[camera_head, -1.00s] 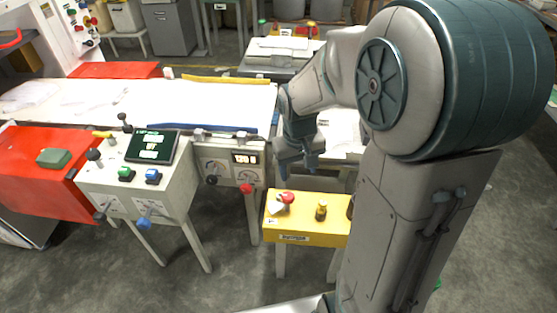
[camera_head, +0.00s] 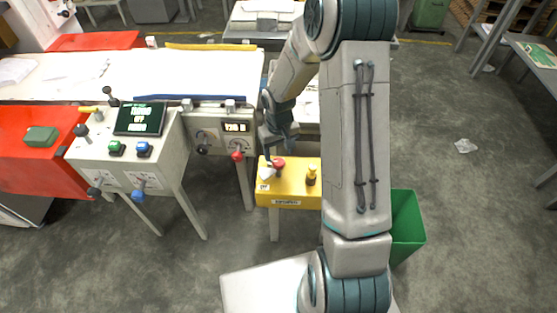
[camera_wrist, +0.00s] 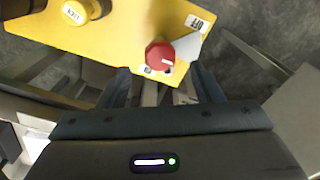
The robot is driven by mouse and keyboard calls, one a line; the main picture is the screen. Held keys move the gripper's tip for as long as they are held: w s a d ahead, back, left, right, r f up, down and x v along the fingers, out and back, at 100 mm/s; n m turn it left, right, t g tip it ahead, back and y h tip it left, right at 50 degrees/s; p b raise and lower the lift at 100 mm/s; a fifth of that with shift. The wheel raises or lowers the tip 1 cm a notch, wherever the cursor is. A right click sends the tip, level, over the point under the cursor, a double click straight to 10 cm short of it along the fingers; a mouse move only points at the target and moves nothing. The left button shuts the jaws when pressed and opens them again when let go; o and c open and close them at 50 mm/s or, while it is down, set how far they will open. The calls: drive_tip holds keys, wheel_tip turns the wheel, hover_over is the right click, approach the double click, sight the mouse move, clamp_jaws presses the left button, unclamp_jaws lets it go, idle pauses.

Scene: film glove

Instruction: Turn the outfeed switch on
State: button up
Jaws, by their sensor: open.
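A yellow box (camera_head: 290,190) on legs carries a red knob (camera_head: 278,163) with a white wedge-shaped plate (camera_head: 266,173) beside it. In the wrist view the red knob (camera_wrist: 160,53) has a white mark on its edge, and the white plate (camera_wrist: 188,46) is beside it, with an OFF label (camera_wrist: 198,22) near the box's edge. A second small label (camera_wrist: 157,70) lies on the other side of the knob. My gripper (camera_head: 277,151) is open and empty close to the red knob, its fingers (camera_wrist: 165,92) pointing towards the box. Whether it touches the knob is unclear.
A yellow-topped knob (camera_head: 311,175) stands on the same box, also seen in the wrist view (camera_wrist: 77,11). To the left are a grey control console (camera_head: 130,160) and a panel with a red-knobbed lever (camera_head: 237,156). A green bin (camera_head: 405,225) stands right.

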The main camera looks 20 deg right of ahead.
sight(279, 162)
wheel_tip(279, 162, down, 5)
drive_tip(key=shift+f, duration=0.1)
idle(0.3)
drive_tip(key=c, duration=1)
